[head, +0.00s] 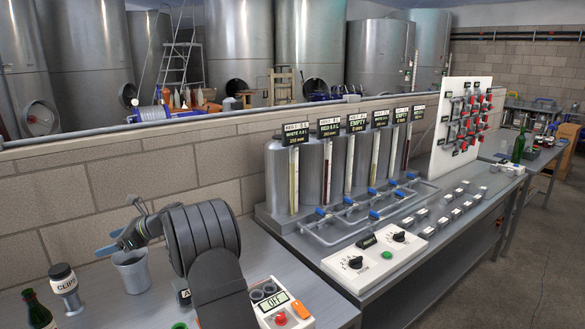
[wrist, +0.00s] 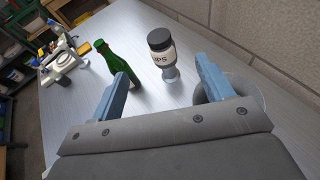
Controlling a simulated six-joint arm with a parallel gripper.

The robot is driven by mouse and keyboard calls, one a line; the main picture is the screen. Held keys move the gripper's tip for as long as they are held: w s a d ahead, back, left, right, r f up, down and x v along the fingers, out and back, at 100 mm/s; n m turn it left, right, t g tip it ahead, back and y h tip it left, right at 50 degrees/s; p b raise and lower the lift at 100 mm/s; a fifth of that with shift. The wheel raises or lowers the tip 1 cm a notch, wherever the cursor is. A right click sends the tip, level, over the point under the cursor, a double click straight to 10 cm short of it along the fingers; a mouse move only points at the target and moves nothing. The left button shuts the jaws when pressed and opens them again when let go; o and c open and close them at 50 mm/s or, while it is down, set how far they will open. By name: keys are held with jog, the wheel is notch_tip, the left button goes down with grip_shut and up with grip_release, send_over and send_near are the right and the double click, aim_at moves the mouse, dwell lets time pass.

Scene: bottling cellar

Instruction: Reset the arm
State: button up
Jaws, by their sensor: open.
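My gripper (head: 120,232) is at the lower left of the head view, above the metal bench and close to a grey bucket (head: 131,272). In the wrist view my gripper (wrist: 163,82) has its two blue fingers wide apart with nothing held between them. The bucket (wrist: 245,90) is partly hidden behind the right finger there. A jar labelled CLIPS (wrist: 162,52) with a dark lid stands beyond the gap between the fingers. It also shows at the left in the head view (head: 65,287).
A green bottle (wrist: 117,64) stands beside the jar. A white device (wrist: 62,50) is at the bench's far end. A control box reading OFF (head: 281,306) sits right of my arm. A brick wall (head: 130,180) runs behind the bench. Tanks with valves (head: 345,170) stand further right.

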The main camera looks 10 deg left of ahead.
jog(key=s+d+f+m+t, duration=0.1)
jog(key=s+d+f, duration=0.1)
jog(key=d, duration=0.5)
jog(key=s+d+f+m+t, duration=0.2)
jog(key=s+d+f, duration=0.1)
jog(key=d, duration=0.4)
jog(key=shift+s+d+f+t, duration=0.2)
jog(key=shift+f+t, duration=0.1)
jog(key=shift+f, duration=0.05)
jog(key=w+a+r+n+g, duration=0.1)
jog(key=w+a+r, duration=0.1)
jog(key=a, duration=0.4)
jog(key=w+a+r+n+g, duration=0.1)
jog(key=w+a+r+g, duration=0.1)
jog(key=a, duration=0.5)
jog(key=shift+w+a+r+n, duration=0.25)
jog(key=shift+w+r+n, duration=0.15)
jog(key=shift+w+r, duration=0.25)
jog(key=shift+d, duration=0.1)
